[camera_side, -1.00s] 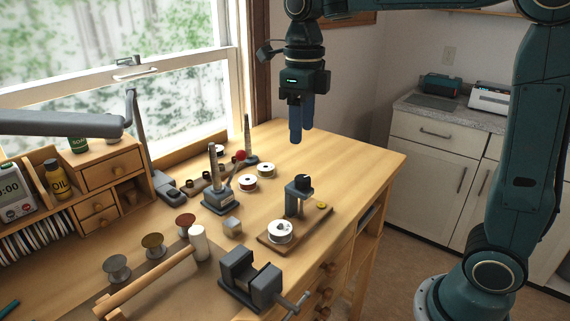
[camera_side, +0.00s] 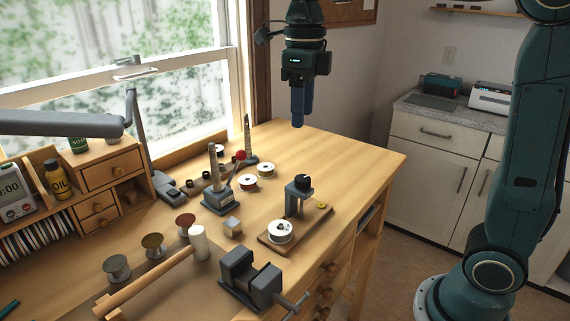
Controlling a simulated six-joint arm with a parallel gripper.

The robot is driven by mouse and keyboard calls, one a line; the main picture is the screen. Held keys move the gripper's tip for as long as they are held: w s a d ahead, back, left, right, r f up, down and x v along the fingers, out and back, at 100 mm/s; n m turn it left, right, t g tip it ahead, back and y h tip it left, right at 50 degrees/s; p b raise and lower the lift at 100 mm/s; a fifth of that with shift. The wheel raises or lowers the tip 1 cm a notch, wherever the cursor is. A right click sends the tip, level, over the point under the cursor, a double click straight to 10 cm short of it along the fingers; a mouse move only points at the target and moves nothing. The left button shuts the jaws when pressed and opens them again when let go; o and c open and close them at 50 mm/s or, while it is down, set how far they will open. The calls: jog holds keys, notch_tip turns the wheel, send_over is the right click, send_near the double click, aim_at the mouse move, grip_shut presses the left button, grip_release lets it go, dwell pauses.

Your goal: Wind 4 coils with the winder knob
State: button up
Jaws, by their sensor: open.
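The winder stands on a wooden board (camera_side: 290,238) near the right front of the bench. Its grey upright (camera_side: 293,204) carries a dark knob (camera_side: 303,182) on top. A white spool (camera_side: 280,231) sits at the board's left end, and a small yellow piece (camera_side: 321,205) is at its right end. My gripper (camera_side: 298,122) hangs pointing down over the back of the bench, above and behind the winder, clear of the knob. It is open and empty; its blue fingers overlap in this view, so the gap is hard to see.
A grey vise (camera_side: 250,279) stands in front of the winder. Two white-rimmed spools (camera_side: 257,176) and a grey post with a red ball lever (camera_side: 240,155) are to the left. A mallet (camera_side: 150,280) lies at front left. The bench's right back is clear.

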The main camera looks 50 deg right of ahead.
jog(key=m, duration=0.8)
jog(key=shift+s, duration=0.25)
dwell(3.2)
